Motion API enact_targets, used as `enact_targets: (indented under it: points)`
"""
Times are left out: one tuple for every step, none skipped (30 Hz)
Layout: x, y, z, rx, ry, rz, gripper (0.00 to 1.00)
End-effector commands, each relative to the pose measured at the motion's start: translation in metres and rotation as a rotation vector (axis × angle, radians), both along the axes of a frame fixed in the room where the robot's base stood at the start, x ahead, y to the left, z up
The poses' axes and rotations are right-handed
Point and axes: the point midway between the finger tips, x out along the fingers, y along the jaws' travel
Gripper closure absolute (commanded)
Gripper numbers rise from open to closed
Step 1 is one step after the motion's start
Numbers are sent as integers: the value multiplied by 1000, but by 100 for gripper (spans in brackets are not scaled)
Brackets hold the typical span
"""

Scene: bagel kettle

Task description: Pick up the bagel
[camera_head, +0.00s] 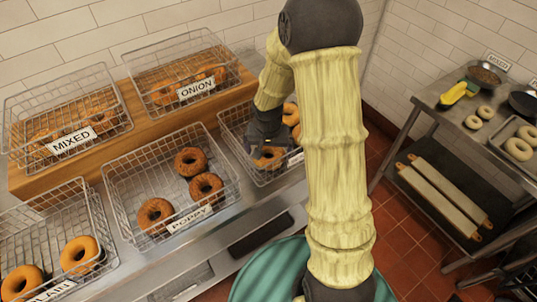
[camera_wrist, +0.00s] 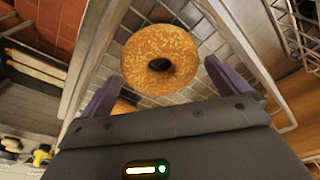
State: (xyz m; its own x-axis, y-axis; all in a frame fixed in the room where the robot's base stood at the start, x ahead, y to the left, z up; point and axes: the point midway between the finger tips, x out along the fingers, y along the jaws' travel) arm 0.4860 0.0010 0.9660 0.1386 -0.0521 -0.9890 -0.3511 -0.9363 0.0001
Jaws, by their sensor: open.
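My gripper (camera_wrist: 158,92) is open, its two purple-grey fingers spread apart. In the wrist view a seeded golden bagel (camera_wrist: 160,52) lies ahead of and between the fingertips, apparently in a wire basket. The fingers do not visibly hold it. In the head view my gripper (camera_head: 268,150) is low inside the wire basket (camera_head: 233,118) right of the poppy basket. A bagel (camera_head: 269,158) shows just below the gripper. Other bagels (camera_head: 290,113) sit in the same basket, partly hidden by my arm. Part of another bagel (camera_wrist: 124,107) shows beside the left finger in the wrist view.
The poppy basket (camera_head: 128,177) with several bagels stands directly left. The onion basket (camera_head: 150,60) and mixed basket (camera_head: 15,100) stand on a raised wooden shelf (camera_head: 150,130) behind. A metal table (camera_head: 420,100) with dough rings (camera_head: 518,149) stands at the right.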

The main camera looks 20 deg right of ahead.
Motion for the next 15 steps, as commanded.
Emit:
enact_targets:
  points:
    - [1,0,-7,-1,4,2,0]
    - [1,-1,-10,-2,3,3,0]
    - [2,-1,-14,-1,1,2,0]
    - [2,-1,-16,-1,1,1,0]
    - [2,-1,-17,-1,0,1,0]
    - [3,-1,-18,0,0,1,0]
    - [3,-1,-18,0,0,1,0]
    - [3,-1,-18,0,-1,1,0]
    - [3,-1,-18,0,-1,1,0]
    - [3,-1,-18,0,-1,1,0]
    - [3,-1,-18,0,-1,1,0]
    - [3,-1,-18,0,-1,1,0]
    - [3,-1,-18,0,-1,1,0]
    - [3,-1,-18,0,-1,1,0]
    - [3,-1,-18,0,-1,1,0]
